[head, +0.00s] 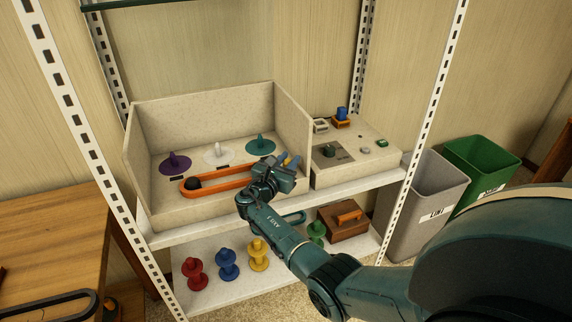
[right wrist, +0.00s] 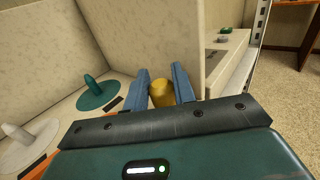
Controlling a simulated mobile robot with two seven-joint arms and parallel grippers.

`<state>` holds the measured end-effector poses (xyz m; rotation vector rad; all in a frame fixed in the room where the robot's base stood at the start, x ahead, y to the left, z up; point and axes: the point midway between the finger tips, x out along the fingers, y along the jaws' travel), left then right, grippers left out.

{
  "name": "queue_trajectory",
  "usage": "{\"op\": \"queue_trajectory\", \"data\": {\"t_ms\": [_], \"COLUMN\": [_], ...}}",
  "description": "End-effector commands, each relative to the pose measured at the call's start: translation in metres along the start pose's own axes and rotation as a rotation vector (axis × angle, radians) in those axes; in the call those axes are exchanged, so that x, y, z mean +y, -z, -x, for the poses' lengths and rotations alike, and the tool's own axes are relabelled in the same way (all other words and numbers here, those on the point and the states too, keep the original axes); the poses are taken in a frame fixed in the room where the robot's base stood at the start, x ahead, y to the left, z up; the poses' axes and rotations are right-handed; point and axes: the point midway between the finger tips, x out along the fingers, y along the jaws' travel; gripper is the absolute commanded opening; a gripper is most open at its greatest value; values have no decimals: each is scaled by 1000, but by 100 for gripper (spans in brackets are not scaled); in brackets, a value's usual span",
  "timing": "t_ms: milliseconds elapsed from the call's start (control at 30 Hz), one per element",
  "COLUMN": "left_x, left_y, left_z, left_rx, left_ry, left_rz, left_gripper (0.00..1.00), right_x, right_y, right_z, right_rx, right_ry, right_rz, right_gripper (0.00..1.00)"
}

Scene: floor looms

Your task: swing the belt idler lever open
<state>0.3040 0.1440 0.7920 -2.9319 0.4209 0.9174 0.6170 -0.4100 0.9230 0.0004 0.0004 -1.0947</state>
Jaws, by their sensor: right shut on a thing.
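An orange belt (head: 222,185) loops around a black pulley (head: 193,183) on the floor of the beige three-walled housing (head: 205,100). My right gripper (head: 290,161) is at the right end of the belt, near the housing's right wall. In the right wrist view, its blue fingers (right wrist: 161,88) are shut on an upright yellow knob (right wrist: 162,94), which I take to be the idler lever's handle. The lever's arm is hidden behind my gripper and wrist. My left gripper is not in view.
Purple (head: 175,163), white (head: 215,154) and teal (head: 260,145) pegged discs stand behind the belt. A control box (head: 350,155) is right of the housing. Spools (head: 228,265) and a brown toolbox (head: 342,222) are on the lower shelf. Bins (head: 425,195) stand right of the rack post.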

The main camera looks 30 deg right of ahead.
Motion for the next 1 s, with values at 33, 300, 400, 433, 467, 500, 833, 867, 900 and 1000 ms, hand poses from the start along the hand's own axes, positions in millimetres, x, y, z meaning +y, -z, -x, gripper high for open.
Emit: {"op": "queue_trajectory", "data": {"t_ms": [33, 300, 400, 433, 467, 500, 833, 867, 900, 1000], "left_x": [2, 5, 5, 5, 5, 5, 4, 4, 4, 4], "left_y": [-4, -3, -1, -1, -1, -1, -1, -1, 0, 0], "left_z": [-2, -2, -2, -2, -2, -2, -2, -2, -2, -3], "left_rx": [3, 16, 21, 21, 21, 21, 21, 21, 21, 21], "left_ry": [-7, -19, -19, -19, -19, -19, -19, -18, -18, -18], "left_rz": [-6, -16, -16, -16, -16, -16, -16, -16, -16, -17], "left_gripper": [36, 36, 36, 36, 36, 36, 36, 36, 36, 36], "right_x": [0, -3, -4, -4, -4, -4, -5, -4, -4, -4], "right_y": [4, 2, 2, 1, 1, 1, 1, 1, 1, 1], "right_z": [1, 3, 4, 4, 4, 4, 4, 4, 3, 3], "right_rx": [2, 1, 1, 1, 1, 1, 2, 1, 1, 1], "right_ry": [20, 89, 98, 99, 100, 101, 101, 101, 101, 100], "right_rz": [1, 2, 2, 2, 2, 2, 2, 2, 2, 1], "right_gripper": [3, 3, 3, 3, 3, 3, 32, 34, 37, 46]}}
